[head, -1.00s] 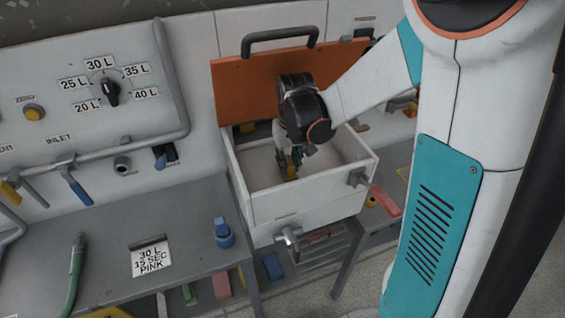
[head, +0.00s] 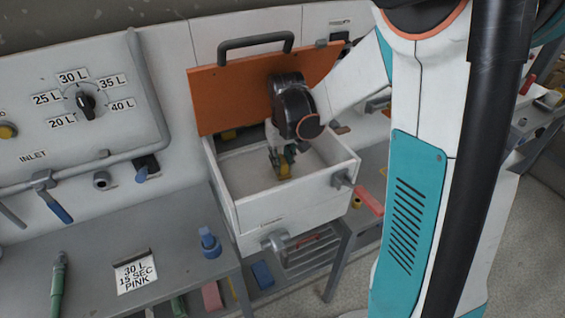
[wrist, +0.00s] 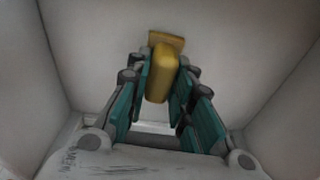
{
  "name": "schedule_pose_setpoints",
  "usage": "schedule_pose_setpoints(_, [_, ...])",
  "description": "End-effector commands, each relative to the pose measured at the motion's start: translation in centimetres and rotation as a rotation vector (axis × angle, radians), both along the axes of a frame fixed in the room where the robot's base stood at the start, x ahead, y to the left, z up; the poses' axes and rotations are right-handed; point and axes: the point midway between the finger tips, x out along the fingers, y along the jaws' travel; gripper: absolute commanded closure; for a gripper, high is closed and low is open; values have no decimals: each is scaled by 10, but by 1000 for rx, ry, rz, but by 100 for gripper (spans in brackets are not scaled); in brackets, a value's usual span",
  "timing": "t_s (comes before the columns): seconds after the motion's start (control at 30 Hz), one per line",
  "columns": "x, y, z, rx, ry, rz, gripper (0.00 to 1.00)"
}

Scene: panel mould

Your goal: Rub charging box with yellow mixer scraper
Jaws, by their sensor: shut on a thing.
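The charging box (head: 290,218) is an open white box with grey inner walls, and its orange lid (head: 220,100) with a dark handle stands raised at the back. My gripper (head: 280,163) reaches down inside it from above. In the wrist view my gripper (wrist: 160,88) is shut on the yellow mixer scraper (wrist: 160,75), with a teal finger on each side of it. The scraper's wider flat end points away from me, near the pale inner surface of the box. I cannot tell whether it touches that surface. In the head view the scraper (head: 284,172) is partly hidden by the gripper.
A grey bench (head: 190,255) on the left holds a blue-capped item (head: 209,242), a sign (head: 135,272) and a green-handled hose (head: 58,285). A control panel with a dial (head: 86,101) is behind it.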

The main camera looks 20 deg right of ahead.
Motion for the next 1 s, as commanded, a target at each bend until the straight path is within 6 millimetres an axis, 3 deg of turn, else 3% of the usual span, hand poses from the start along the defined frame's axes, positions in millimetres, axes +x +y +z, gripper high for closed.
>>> schedule_pose_setpoints(1.0, [0,59,0,1,-1,3,100])
